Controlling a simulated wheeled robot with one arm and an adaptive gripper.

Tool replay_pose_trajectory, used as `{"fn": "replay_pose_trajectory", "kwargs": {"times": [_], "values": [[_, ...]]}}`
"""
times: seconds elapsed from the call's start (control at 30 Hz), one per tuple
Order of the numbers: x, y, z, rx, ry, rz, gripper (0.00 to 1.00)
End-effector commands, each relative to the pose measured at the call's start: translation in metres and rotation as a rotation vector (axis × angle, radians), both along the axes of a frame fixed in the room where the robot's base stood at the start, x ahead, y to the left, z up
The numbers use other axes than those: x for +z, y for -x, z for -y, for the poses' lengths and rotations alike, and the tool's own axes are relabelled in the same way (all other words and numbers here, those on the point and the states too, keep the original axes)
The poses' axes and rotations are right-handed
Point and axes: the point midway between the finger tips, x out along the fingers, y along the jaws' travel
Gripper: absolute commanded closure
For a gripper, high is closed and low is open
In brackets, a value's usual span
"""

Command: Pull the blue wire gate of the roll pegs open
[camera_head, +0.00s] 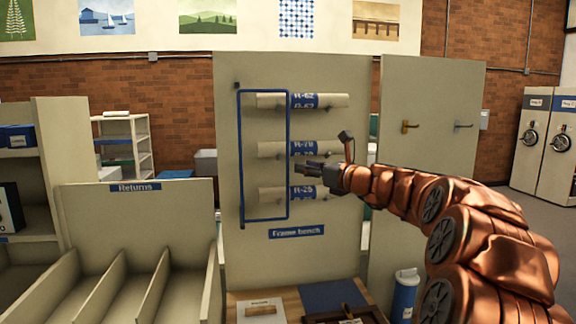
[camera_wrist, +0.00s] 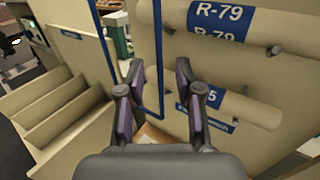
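The blue wire gate (camera_head: 288,125) is an upright rectangular frame in front of the left part of the roll pegs on the beige panel. In the wrist view its near upright bar (camera_wrist: 158,40) runs between my two fingers. My gripper (camera_head: 299,168) is beside the gate's right upright bar, around mid-height to low. In the wrist view my gripper (camera_wrist: 160,68) is open, its fingers apart on either side of the bar. Three paper rolls lie on the pegs: R-62 (camera_head: 335,100), R-79 (camera_head: 270,149) and a lower one (camera_head: 270,194).
A Returns rack (camera_head: 85,210) with slanted dividers stands left of the panel (camera_head: 340,240). A wooden bench (camera_head: 232,300) with a tray lies below. A second panel (camera_head: 435,90) with hooks stands to the right. Open floor shows at the far right.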

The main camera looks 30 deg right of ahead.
Motion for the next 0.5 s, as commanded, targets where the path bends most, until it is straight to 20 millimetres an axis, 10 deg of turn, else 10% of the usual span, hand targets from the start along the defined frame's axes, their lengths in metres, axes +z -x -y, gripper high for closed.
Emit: {"fn": "replay_pose_trajectory", "kwargs": {"times": [0.5], "values": [[0.000, -0.064, -0.013, 0.002, 0.001, -0.003, 0.65]]}}
